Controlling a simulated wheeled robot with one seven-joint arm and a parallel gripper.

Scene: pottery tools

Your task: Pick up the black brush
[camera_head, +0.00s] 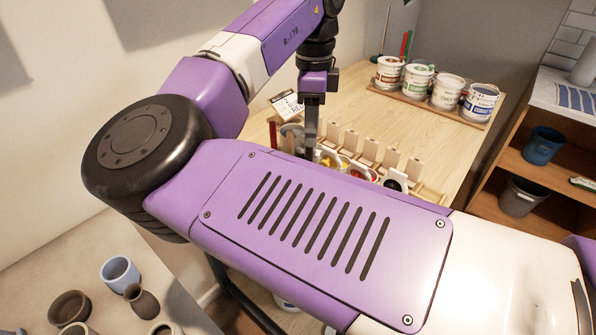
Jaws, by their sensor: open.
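I cannot make out a black brush for certain; my own arm covers much of the wooden table (345,105). My gripper (311,152) points down over the table's near part, beside a row of small wooden holders (369,151). Its fingers are seen nearly edge-on and look empty. A dark round item with white (396,182) sits right of the gripper, partly hidden by my arm. Small containers with red and yellow contents (343,169) lie just behind my arm's edge.
Several labelled glaze buckets (447,91) stand on a wooden board at the back right. A small sign (287,104) stands left of my gripper. Clay pots (70,308) and a blue cup (119,272) sit on a surface at lower left. A shelf (520,185) with buckets stands at right.

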